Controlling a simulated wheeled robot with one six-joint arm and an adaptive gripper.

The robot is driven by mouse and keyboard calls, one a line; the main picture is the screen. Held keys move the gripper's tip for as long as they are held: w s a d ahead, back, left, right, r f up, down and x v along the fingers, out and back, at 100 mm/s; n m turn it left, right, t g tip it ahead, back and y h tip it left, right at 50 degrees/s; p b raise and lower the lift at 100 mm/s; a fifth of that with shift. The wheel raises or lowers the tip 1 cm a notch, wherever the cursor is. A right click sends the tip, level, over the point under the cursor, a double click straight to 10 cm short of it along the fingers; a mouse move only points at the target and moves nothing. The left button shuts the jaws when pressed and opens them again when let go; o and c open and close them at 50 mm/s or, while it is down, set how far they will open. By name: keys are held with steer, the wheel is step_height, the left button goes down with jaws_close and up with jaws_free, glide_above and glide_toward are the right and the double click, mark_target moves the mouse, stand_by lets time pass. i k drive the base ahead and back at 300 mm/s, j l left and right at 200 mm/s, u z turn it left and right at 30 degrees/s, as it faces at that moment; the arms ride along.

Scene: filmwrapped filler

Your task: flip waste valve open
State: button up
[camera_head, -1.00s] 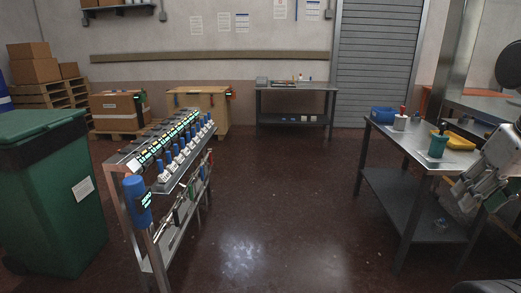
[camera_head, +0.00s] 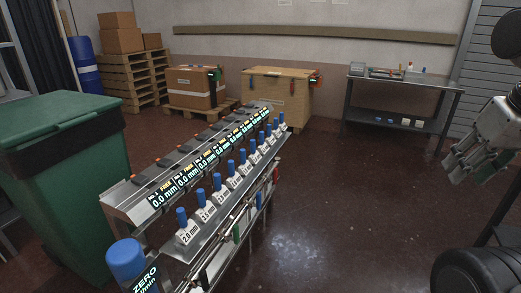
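A long metal rack (camera_head: 118,200) stands left of centre with a row of blue-topped stations and lit displays reading 0.0 mm. A blue cylinder (camera_head: 127,262) with a ZERO display stands at its near end. Along the rack's lower right side run pipes with small coloured parts, among them a green one (camera_head: 237,233) and a red one (camera_head: 276,174). I cannot tell which part is the waste valve. My gripper (camera_head: 463,172) is at the right edge, well apart from the rack and in the air. Whether its fingers are open is unclear.
A green bin (camera_head: 75,165) stands close left of the rack. A carton (camera_head: 195,88) on a pallet and a wooden crate (camera_head: 275,95) stand behind. A metal table (camera_head: 400,83) is at the back right. The floor right of the rack is clear.

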mark_target(275, 180)
steer(key=i+l+u, duration=0.1)
steer(key=i+u, duration=0.2)
steer(key=i, duration=0.65)
